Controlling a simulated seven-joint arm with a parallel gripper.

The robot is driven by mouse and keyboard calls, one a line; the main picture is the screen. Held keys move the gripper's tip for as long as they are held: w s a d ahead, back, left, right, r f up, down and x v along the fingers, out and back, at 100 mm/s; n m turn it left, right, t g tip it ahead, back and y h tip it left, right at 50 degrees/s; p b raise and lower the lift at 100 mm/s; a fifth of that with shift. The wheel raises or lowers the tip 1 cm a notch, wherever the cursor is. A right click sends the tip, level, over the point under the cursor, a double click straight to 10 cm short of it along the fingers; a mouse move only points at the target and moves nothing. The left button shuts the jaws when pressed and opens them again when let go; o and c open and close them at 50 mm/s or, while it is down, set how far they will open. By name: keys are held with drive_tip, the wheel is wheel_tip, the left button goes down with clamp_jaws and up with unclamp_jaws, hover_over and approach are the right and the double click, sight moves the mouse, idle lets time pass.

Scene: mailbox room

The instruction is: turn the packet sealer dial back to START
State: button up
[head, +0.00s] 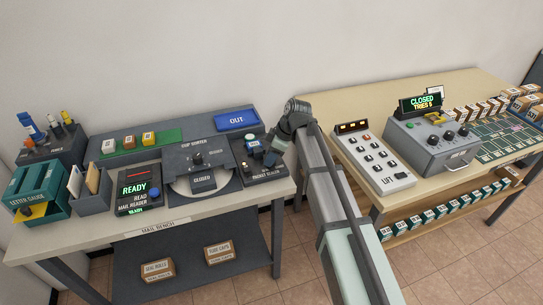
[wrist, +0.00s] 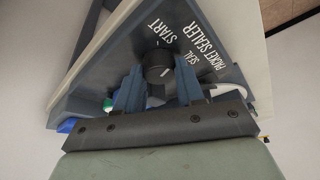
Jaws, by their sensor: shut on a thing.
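The packet sealer (head: 243,172) stands at the right end of the mail bench in the head view. Its face (wrist: 205,50) fills much of the wrist view, with the words START, SEAL and PACKET SEALER. The dial (wrist: 158,65) is a round black knob with a short white mark on it. My gripper (wrist: 159,84) has one blue finger on each side of the dial and is shut on it. I cannot tell for certain which label the mark points to. In the head view my gripper (head: 271,157) is over the sealer and partly covers it; the dial is hidden there.
Left of the sealer on the bench are the chip sorter (head: 197,160), the mail reader (head: 138,190) and the letter gauge (head: 38,190). A second table to the right holds a white button panel (head: 372,158) and a grey machine (head: 432,145).

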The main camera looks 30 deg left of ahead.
drive_tip(key=shift+w+n+g, duration=0.1)
drive_tip(key=shift+n+g, duration=0.5)
drive_tip(key=shift+n, duration=1)
drive_tip(key=o, duration=1)
drive_tip(key=shift+o, duration=0.2)
drive_tip(key=v, duration=1.3)
drive_tip(key=shift+a+r, duration=0.15)
drive_tip(key=shift+r, duration=0.35)
drive_tip(key=shift+w, duration=0.15)
